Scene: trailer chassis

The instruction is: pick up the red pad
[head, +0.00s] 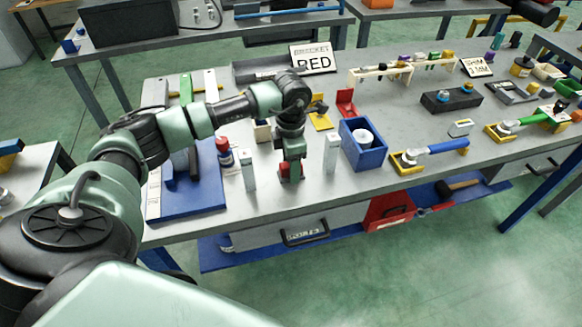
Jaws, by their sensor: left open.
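My left gripper (291,162) points straight down over the front part of the grey bench, and it is open. A small red piece (286,172), which looks like the red pad, is directly under it, low at the bench top. The gripper partly hides this piece, and I cannot tell whether they touch. Another red piece (346,103), L-shaped with an upright side, stands farther back, to the right of the gripper. A sign reading "BRACKET RED" (312,58) stands behind it. My right gripper is not in view.
Pale upright posts stand left (248,171) and right (332,155) of the gripper. A blue box (362,155) holding a white round part is farther right. A yellow piece (321,121) lies behind.

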